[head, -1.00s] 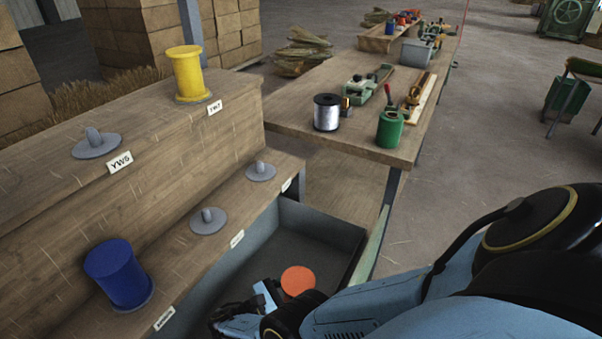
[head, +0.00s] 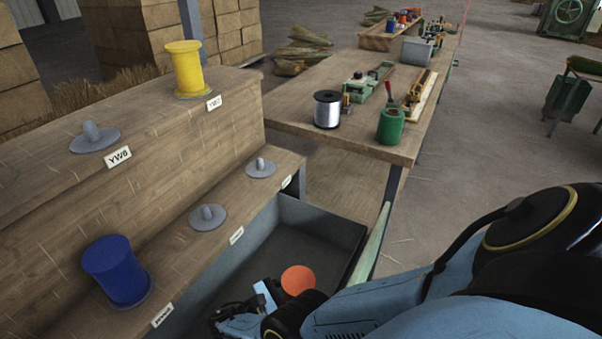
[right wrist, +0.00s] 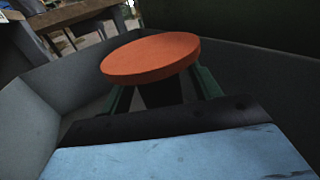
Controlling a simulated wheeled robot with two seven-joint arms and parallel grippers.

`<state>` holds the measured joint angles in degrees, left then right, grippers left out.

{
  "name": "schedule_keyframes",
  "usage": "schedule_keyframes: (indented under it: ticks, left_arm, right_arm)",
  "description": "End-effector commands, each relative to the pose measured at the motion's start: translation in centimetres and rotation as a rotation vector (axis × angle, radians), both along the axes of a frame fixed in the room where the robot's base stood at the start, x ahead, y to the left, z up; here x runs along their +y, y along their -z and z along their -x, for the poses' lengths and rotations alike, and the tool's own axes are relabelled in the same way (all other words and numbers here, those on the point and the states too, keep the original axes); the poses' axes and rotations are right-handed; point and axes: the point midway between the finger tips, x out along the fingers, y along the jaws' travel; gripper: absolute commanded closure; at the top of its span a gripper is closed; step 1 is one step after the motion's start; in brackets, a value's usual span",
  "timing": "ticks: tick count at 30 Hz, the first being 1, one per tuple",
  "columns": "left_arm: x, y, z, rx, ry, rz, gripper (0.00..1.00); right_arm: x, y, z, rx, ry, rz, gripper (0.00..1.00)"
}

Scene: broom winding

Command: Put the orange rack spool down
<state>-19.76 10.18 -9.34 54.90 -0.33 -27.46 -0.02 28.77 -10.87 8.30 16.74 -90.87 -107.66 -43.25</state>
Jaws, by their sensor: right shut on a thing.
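The orange spool (head: 298,279) shows its round orange top in the head view, low inside the grey bin. It also fills the middle of the right wrist view (right wrist: 150,58), slightly tilted in that picture. My right gripper (right wrist: 162,92) is shut on the orange spool below its top disc, with a finger on each side. The spool's lower part is hidden by its top and my gripper, so I cannot tell whether it touches the bin floor. My left gripper is not in view.
The grey bin (head: 317,226) has walls close around my right gripper. The stepped wooden rack at left holds a blue spool (head: 117,272), a yellow spool (head: 187,70) and empty grey pegs (head: 208,215). A workbench (head: 300,110) with a silver spool (head: 327,109) stands behind.

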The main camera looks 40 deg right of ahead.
Motion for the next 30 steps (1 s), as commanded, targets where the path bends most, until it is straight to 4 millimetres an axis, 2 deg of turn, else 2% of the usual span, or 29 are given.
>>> schedule_keyframes:
  ticks: [7,8,13,30]
  left_arm:
    - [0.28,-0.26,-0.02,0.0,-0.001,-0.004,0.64]
    - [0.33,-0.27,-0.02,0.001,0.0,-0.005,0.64]
    - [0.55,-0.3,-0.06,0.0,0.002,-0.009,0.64]
    - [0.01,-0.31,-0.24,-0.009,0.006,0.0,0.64]
  right_arm:
    - [-0.02,0.14,0.0,0.0,0.0,0.001,0.6]
    - [-0.02,0.15,0.0,0.0,0.0,0.001,0.36]
    - [-0.02,0.14,0.0,0.0,0.0,0.0,0.16]
    - [0.0,-0.19,0.0,0.0,0.0,0.0,0.16]
